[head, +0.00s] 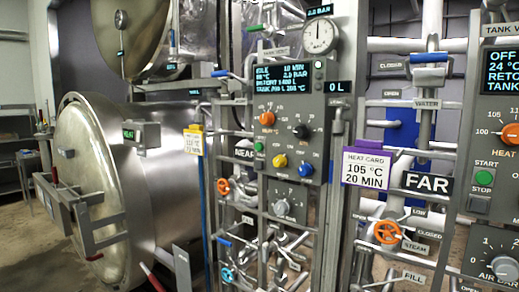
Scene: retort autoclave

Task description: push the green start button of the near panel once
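The panel's display (281,78) is lit and seems to read IDLE. Neither of my grippers shows in the head view.
A second panel (489,130) at the right edge, beside a FAR plate (428,183), has its own green START button (484,178). A purple-edged heat card (366,168) hangs between the panels. Pipes and valve wheels (388,231) surround them. The round retort door (82,190) is at left.

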